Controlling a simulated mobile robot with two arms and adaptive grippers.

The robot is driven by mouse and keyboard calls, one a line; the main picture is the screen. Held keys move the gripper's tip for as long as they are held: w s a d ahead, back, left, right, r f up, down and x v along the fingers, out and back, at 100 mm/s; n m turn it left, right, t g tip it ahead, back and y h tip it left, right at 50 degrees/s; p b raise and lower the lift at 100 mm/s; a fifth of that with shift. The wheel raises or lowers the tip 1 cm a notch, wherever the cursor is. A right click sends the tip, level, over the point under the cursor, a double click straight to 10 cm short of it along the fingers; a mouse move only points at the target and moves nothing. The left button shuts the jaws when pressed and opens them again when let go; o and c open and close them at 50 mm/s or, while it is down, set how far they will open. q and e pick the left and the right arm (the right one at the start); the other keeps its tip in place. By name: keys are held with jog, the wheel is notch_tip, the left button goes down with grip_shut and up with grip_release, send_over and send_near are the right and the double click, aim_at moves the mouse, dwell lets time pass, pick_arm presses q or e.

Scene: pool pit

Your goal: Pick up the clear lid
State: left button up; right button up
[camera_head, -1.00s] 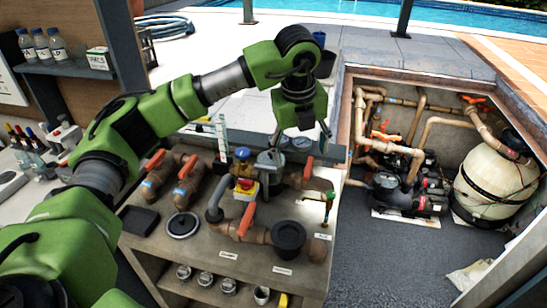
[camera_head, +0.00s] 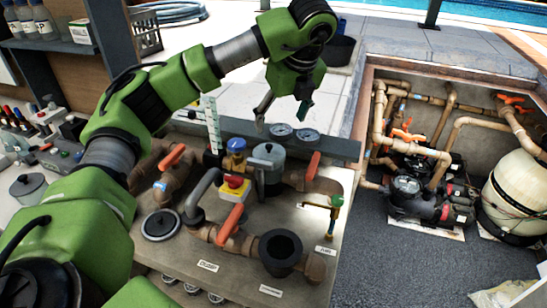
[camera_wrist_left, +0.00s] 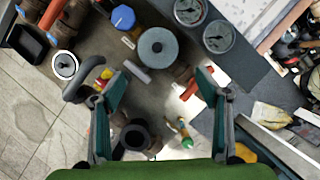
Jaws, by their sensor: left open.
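My left gripper (camera_head: 283,114) is open and empty, raised above the back of the bench, well right of and apart from that lid. In the left wrist view its spread fingers (camera_wrist_left: 164,85) have the bench pipework below and between them. An open black pot (camera_head: 281,252) stands at the bench front. My right gripper is out of view.
Pipes with orange valve handles (camera_head: 230,222) and a grey lidded pot (camera_head: 268,158) rise from the bench. Gauges (camera_head: 281,130) sit along its back edge. The pit with a pump (camera_head: 408,187) and a white tank (camera_head: 515,195) is at the right.

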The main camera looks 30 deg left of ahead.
aim_at(270, 146)
pick_arm(q)
jog(key=x, duration=0.8)
jog(key=shift+a, duration=0.1)
jog(key=shift+a+f+p, duration=0.25)
jog(key=shift+f+p, duration=0.05)
jog(key=shift+p, duration=0.25)
jog(key=p+x, duration=0.1)
jog(key=x, duration=0.2)
jog(key=shift+a+f+p, duration=0.25)
jog(key=shift+p, duration=0.15)
jog(key=shift+w+a+f, duration=0.15)
jog(key=shift+f, duration=0.3)
jog(key=c, duration=0.8)
